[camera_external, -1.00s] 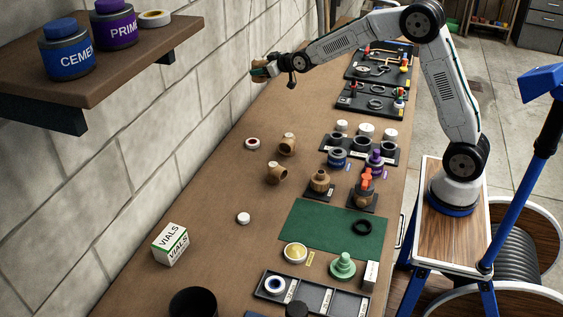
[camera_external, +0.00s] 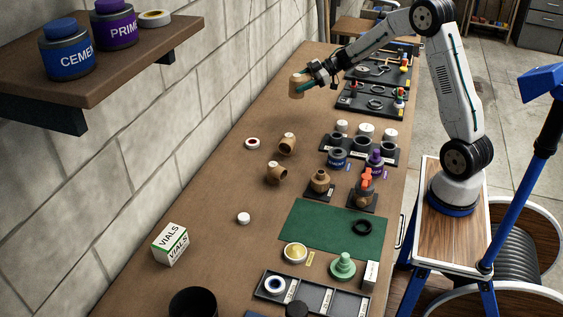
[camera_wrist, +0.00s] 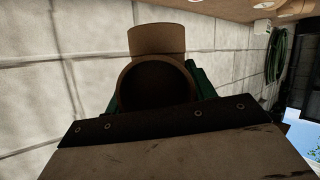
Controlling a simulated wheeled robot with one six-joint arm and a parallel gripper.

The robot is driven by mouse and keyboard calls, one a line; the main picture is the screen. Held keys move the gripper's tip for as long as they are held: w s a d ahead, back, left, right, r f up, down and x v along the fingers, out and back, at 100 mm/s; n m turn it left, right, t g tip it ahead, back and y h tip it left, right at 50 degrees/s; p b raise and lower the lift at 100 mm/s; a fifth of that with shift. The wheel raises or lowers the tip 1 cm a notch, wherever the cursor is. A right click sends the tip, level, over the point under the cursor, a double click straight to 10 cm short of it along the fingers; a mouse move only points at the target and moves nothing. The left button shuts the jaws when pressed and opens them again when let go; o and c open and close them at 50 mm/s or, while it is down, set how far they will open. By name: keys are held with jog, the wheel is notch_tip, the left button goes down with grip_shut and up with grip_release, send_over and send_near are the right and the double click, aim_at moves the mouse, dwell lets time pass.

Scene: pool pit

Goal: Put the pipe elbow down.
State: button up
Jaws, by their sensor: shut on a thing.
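The held pipe elbow (camera_external: 298,84) is tan-brown. My gripper (camera_external: 308,86) is shut on it and holds it above the far part of the brown workbench (camera_external: 215,215). In the wrist view the elbow (camera_wrist: 157,45) shows its dark round opening toward the camera, between the green fingers of my gripper (camera_wrist: 157,88). Two similar tan elbows lie on the bench, one behind (camera_external: 287,144) and one nearer (camera_external: 276,173). A gap of air shows between the held elbow and the bench.
A red-and-white tape roll (camera_external: 252,143) and a white cap (camera_external: 243,218) lie near the loose elbows. Black trays (camera_external: 345,100) with parts line the right side. A green mat (camera_external: 318,228) lies in front. The bench's left middle is mostly clear.

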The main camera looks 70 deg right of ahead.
jog(key=shift+n+g+y, duration=0.5)
jog(key=shift+n+y, duration=0.2)
jog(key=shift+s+a+f, duration=0.55)
jog(key=shift+a+f, duration=0.05)
jog(key=shift+f, duration=1.45)
jog(key=shift+s+a+f, duration=0.5)
jog(key=shift+a+f, duration=0.05)
jog(key=shift+f, duration=1.45)
jog(key=shift+s+a+f, duration=0.55)
jog(key=shift+a+f, duration=0.05)
jog(key=shift+f, duration=1.45)
jog(key=shift+f, duration=0.15)
jog(key=o, duration=1.1)
